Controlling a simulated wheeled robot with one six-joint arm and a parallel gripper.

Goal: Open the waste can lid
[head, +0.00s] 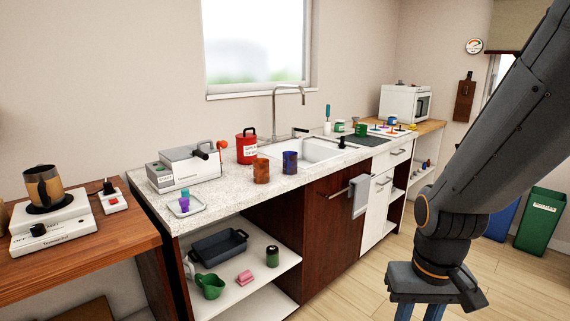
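A red can (247,149) with a black handle on top and a white label stands at the back of the speckled counter, left of the sink. Its label is too small to read surely, and its top looks closed. A green bin (540,222) and a blue bin (501,219) stand on the floor at the far right; my arm partly hides the blue one. I cannot tell for certain which of these is the waste can. My gripper (420,312) points down at the bottom edge, well away from all of them. Its bluish fingers are cut off by the frame, so its opening is unclear.
On the counter (231,204) stand a grey-white machine (184,168), an orange cup (261,171) and a blue cup (290,162). A tap (303,106) rises behind the sink. A towel (360,196) hangs on the cabinet front. The floor ahead (345,289) is clear.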

